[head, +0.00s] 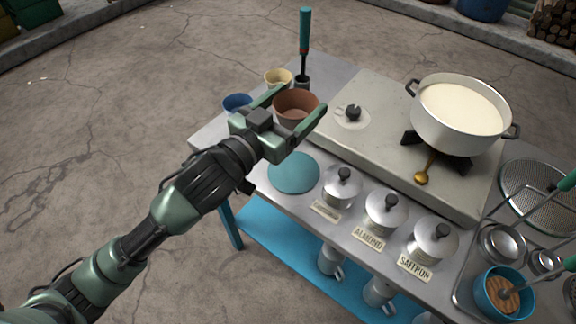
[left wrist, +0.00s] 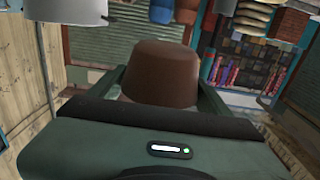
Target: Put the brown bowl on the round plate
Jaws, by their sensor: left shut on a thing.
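The brown bowl (head: 297,105) is between the two fingers of my left gripper (head: 296,108), which is shut on it. The bowl looks upright, near the back left of the table. In the left wrist view the brown bowl (left wrist: 160,73) shows between the fingers, and its far side is hidden. The round plate (head: 293,174) is a flat teal disc on the table, in front of and below the gripper in the head view. Nothing lies on the plate. My right gripper is not in view.
A yellow bowl (head: 278,77) and a blue bowl (head: 237,103) stand close behind and left of the gripper. A stove (head: 377,135) with a milk pot (head: 460,120) is on the right. Lidded jars (head: 343,187) stand right of the plate.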

